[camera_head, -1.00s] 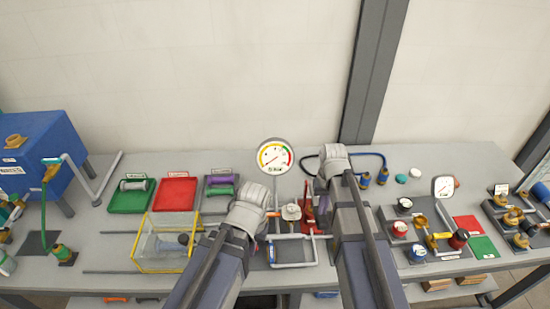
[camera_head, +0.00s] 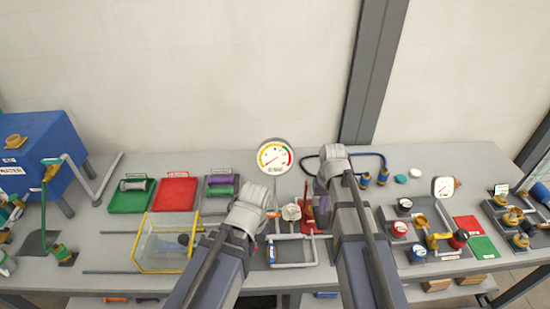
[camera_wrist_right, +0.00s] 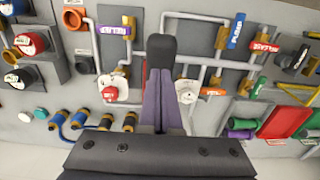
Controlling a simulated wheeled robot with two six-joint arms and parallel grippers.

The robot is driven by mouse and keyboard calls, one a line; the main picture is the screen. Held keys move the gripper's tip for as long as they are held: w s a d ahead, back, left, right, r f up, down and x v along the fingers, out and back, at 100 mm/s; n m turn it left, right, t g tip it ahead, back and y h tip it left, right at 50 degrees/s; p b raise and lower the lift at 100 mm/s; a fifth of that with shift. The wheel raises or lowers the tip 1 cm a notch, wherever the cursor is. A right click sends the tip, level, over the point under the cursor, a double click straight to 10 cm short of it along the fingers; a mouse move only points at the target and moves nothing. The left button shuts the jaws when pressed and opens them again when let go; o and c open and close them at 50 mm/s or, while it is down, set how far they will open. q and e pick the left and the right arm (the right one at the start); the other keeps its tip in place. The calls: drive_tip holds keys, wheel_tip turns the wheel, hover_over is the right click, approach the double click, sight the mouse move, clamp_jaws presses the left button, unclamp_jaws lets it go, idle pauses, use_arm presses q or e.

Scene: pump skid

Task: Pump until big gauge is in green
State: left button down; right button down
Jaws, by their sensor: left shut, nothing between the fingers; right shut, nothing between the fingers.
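The big round gauge (camera_head: 275,156) stands upright at the middle back of the table, with yellow, red and green arcs on a white dial. Its needle is too small to read surely. Below it is a red hand pump (camera_head: 308,214) with an upright red lever, partly covered by my right arm. My right gripper (camera_head: 322,205) is beside the pump's right side. It is shut and empty, its dark tips together in the right wrist view (camera_wrist_right: 161,48). Contact with the lever cannot be told. My left gripper (camera_head: 262,232) is shut and empty left of the pump, its fingertips mostly hidden.
A white-topped fitting (camera_head: 291,212) and grey pipework (camera_head: 292,250) stand between my arms. A yellow-framed clear box (camera_head: 165,243) and green (camera_head: 131,196) and red trays (camera_head: 175,194) lie left. A smaller gauge (camera_head: 443,187) and knobs stand right.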

drive_tip(key=shift+f, duration=0.15)
wheel_tip(320, 180, down, 8)
drive_tip(key=b, duration=0.8)
drive_tip(key=shift+f+b, duration=0.25)
drive_tip(key=shift+b, duration=0.15)
wheel_tip(320, 180, up, 9)
drive_tip(key=p, duration=0.9)
drive_tip(key=shift+f, duration=0.1)
idle(2.5)
idle(0.7)
